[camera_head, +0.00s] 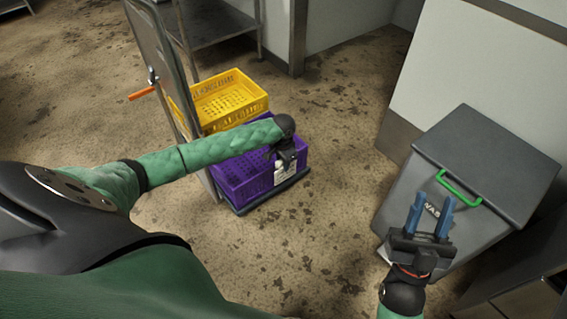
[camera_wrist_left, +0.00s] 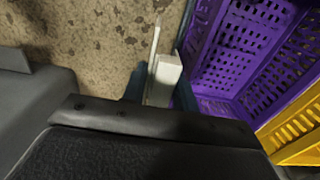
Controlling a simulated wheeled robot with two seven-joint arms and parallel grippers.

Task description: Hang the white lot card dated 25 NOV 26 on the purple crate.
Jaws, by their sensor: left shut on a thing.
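The purple crate (camera_head: 238,178) sits on a low dark trolley base, with the yellow crate (camera_head: 228,98) behind it. My left gripper (camera_head: 284,160) is at the purple crate's right end, shut on a white card (camera_head: 285,174). The card hangs against the outside of that end near the rim; its date is too small to read. In the left wrist view the white card (camera_wrist_left: 165,78) is seen edge-on between the blue fingers, right beside the purple crate's wall (camera_wrist_left: 200,45). I cannot tell whether its hook is over the rim. My right gripper (camera_head: 432,200) is open and empty.
A grey waste bin (camera_head: 480,165) with a green handle stands at the right, behind my right gripper. A trolley frame with an orange handle (camera_head: 142,93) rises left of the crates. The floor between crates and bin is clear.

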